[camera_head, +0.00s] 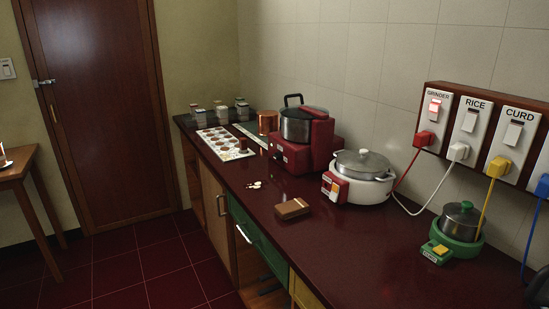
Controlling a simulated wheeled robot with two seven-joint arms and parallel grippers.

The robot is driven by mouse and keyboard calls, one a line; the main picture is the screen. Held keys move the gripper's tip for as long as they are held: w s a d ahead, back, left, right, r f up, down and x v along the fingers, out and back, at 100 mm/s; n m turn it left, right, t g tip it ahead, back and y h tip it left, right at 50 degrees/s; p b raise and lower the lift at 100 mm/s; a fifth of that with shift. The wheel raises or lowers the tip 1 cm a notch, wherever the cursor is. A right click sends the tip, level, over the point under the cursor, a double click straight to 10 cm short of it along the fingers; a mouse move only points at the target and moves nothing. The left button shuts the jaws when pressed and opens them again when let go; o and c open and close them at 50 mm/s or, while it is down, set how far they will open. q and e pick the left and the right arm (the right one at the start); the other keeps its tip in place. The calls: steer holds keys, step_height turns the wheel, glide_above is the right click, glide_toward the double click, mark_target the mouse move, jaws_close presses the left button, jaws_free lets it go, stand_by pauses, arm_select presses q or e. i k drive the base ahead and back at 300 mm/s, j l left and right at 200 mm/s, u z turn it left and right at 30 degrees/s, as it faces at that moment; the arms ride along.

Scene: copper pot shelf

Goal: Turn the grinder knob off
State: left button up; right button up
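The red grinder (290,158) stands on the dark red counter against the tiled wall, with a steel jar (296,126) and black-handled lid on top. Its front face carries small pale marks; the knob is too small to make out, so its setting cannot be told. On the wall board, the switch labelled GRINDER (434,107) shows a lit red light, and a red plug with a red cord sits below it. Neither of my grippers is in view.
A white rice cooker (358,180) stands right of the grinder. A green-based pot (460,221) is farther right, with a dark object (540,287) at the edge. A brown box (292,209) lies near the counter's front. Cords hang from the switch board (457,95).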

mark_target(277, 156)
steer(key=i+j+z, duration=0.15)
steer(key=i+j, duration=0.15)
steer(key=i+j+z, duration=0.1)
steer(key=i+j, duration=0.15)
steer(key=i+j+z, duration=0.15)
steer(key=i+j, duration=0.15)
steer(key=j, duration=0.15)
steer(key=i+j+z, duration=0.15)
steer(key=j, duration=0.25)
steer(key=i+j+z, duration=0.1)
steer(key=i+j, duration=0.2)
steer(key=i+j+z, duration=0.15)
steer(key=j, duration=0.4)
steer(key=i, duration=0.05)
